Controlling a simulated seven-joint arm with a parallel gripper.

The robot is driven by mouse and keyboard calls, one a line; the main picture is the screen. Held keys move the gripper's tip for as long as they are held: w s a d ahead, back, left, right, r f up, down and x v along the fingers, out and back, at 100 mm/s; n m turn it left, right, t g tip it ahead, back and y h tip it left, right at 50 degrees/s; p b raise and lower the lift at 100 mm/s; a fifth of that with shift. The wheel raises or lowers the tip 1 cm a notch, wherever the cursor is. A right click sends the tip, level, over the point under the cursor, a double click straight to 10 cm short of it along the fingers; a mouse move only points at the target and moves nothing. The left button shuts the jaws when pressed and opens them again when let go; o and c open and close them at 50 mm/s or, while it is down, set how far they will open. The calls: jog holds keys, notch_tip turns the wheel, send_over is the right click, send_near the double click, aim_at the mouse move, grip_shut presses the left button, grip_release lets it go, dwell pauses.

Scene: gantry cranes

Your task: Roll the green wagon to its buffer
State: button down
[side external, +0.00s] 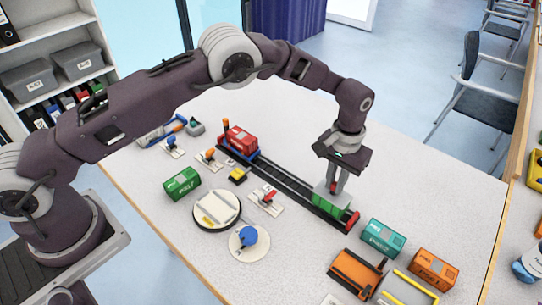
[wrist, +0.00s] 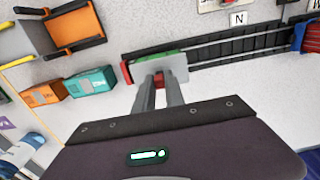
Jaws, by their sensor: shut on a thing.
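The green wagon (side external: 331,204) stands on the dark track (side external: 290,183), near the track's right-hand end. It has a grey end plate and a red knob, and shows partly in the wrist view (wrist: 146,55). My gripper (side external: 333,186) is above the wagon, pointing down, with its fingers shut on the red knob (wrist: 158,78). A red buffer (side external: 351,221) closes the track right beside the wagon; it also shows in the wrist view (wrist: 126,73). The wagon's end is close against the buffer; I cannot tell whether they touch.
A blue wagon (side external: 224,150) with a red container (side external: 240,139) stands at the track's far end. A teal container (side external: 382,237), an orange container (side external: 433,268) and an orange tray (side external: 357,272) lie near the buffer. A green container (side external: 182,184) and a turntable (side external: 216,209) are left of the track.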

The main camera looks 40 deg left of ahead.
jog(key=c, duration=1.3)
grip_release()
jog(key=shift+a+r, duration=0.1)
jog(key=shift+r, duration=3.65)
jog(key=s+a+r+t, duration=0.1)
jog(key=s+a+r, duration=0.4)
jog(key=r, duration=0.3)
jog(key=s+a+r+t, duration=0.1)
jog(key=s+a+r, duration=0.3)
jog(key=r, duration=0.3)
jog(key=s+a+r+t, duration=0.1)
jog(key=s+a+r, duration=0.4)
jog(key=r, duration=0.3)
jog(key=s+a+t, duration=0.1)
jog(key=s+a, duration=0.1)
jog(key=s, duration=0.4)
jog(key=s+a+f, duration=0.1)
jog(key=s, duration=0.6)
jog(key=s+a+f+t, duration=0.1)
jog(key=s+a, duration=0.1)
jog(key=s, duration=0.5)
jog(key=shift+a+f+t, duration=0.2)
jog(key=shift+a+t, duration=0.1)
